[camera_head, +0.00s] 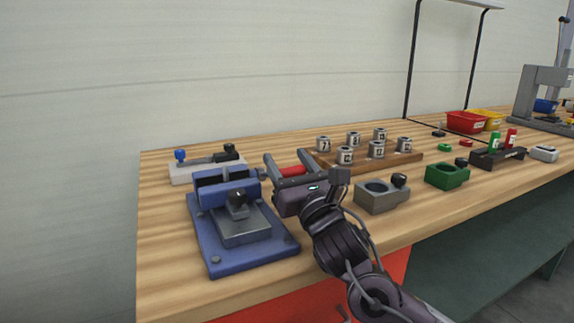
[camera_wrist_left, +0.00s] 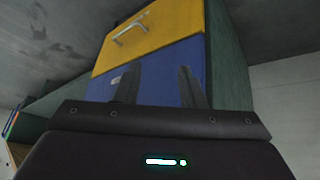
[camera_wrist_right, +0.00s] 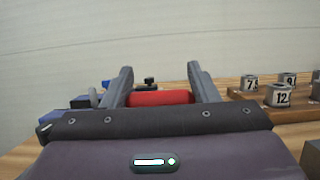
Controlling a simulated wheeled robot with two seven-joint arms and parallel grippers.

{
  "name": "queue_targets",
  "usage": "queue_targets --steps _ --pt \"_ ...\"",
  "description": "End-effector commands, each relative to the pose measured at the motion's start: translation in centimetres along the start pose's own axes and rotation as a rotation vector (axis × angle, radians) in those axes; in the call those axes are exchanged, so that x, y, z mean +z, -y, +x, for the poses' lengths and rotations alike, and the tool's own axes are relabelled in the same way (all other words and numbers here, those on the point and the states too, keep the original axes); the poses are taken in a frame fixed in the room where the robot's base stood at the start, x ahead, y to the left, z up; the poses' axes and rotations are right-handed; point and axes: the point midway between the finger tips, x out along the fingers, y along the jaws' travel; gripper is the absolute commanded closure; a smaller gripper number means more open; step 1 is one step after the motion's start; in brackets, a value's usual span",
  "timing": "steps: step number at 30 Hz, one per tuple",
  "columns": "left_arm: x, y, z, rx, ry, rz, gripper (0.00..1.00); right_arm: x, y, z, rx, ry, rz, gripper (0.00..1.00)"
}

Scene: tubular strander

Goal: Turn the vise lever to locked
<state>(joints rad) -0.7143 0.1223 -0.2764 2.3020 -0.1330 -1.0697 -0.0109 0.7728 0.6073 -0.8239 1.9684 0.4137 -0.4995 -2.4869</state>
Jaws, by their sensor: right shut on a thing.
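The blue vise (camera_head: 240,245) stands on a flat blue base at the bench's left end, with a grey block and dark clamp on top. Just right of it is a red cylindrical grip (camera_head: 291,170), which looks like the vise lever's handle; its joint to the vise is hidden. My right gripper (camera_head: 286,161) is shut on this red grip, which spans between its fingers in the right wrist view (camera_wrist_right: 160,97). My left gripper (camera_wrist_left: 158,80) shows only in its own wrist view, open and empty, facing a cabinet.
Behind the vise is a pale fixture (camera_head: 205,170) with blue and black knobs. A wooden rack (camera_head: 400,160) of numbered cylinders stands behind and right of my right gripper. A grey block (camera_head: 375,203) and a green block (camera_head: 447,176) lie further right. The bench's front left corner is clear.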

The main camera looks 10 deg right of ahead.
Motion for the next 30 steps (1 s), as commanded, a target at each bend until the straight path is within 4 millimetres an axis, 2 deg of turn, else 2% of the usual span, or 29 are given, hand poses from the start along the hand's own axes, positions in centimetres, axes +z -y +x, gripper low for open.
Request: queue_targets --steps 5,10,15,28,29,30 --pt "-0.3 -0.6 0.4 0.012 -0.04 0.008 0.64 -0.7 -0.1 -0.6 0.002 -0.005 0.0 0.87" --pt "-2.9 -0.4 0.1 0.008 -0.152 0.012 0.64 -0.8 -0.1 -0.8 0.002 -0.005 0.0 0.87" --pt "-4.4 -0.3 -0.2 0.005 -0.217 0.013 0.64 -0.9 -0.1 -0.9 0.002 -0.005 0.0 0.86" --pt "-4.8 -0.2 -0.3 0.004 -0.235 0.013 0.64 -0.8 -0.1 -0.9 0.003 -0.003 0.0 0.87" --pt "-4.8 -0.2 -0.3 0.004 -0.234 0.013 0.64 -0.8 -0.1 -0.9 0.003 -0.003 0.0 0.44" --pt "-4.8 -0.2 -0.3 0.003 -0.234 0.013 0.64 -0.8 -0.1 -0.9 0.003 -0.003 0.0 0.39"
